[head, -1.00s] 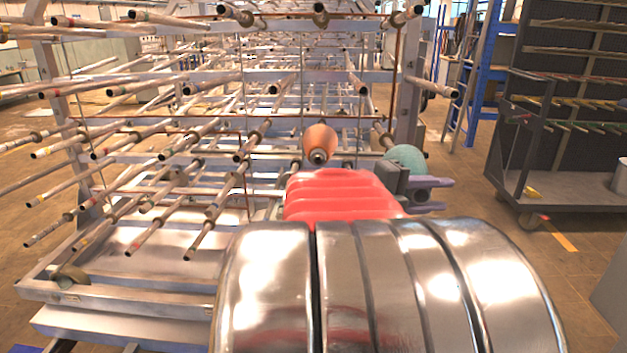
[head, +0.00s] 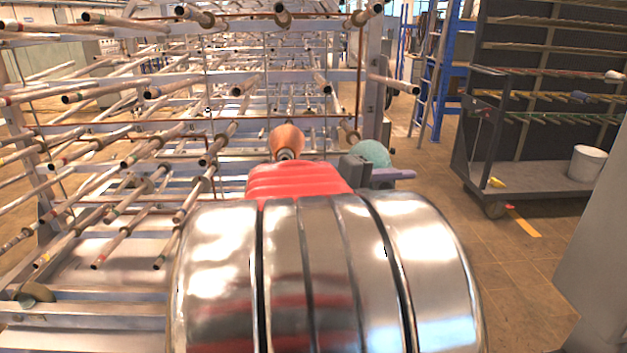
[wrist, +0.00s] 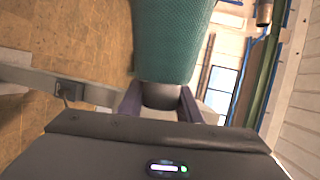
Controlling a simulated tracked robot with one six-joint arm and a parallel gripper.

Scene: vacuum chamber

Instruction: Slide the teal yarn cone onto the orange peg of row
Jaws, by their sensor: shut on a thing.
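The teal yarn cone (head: 373,153) is held at my gripper, right of my arm's red part in the head view. In the wrist view the teal cone (wrist: 172,42) rises from between the two purple fingers (wrist: 160,100), which grip its narrow grey end. In the head view my gripper (head: 393,174) shows partly, edge-on. An orange rounded piece (head: 287,139) sits on the rack, left of the teal cone, with a dark round tip facing me. My arm hides what lies below it. I cannot tell the depth gap between cone and orange piece.
A dark wheeled cart (head: 540,197) with a white bucket (head: 586,163) stands at the right. Floor between rack and cart is clear.

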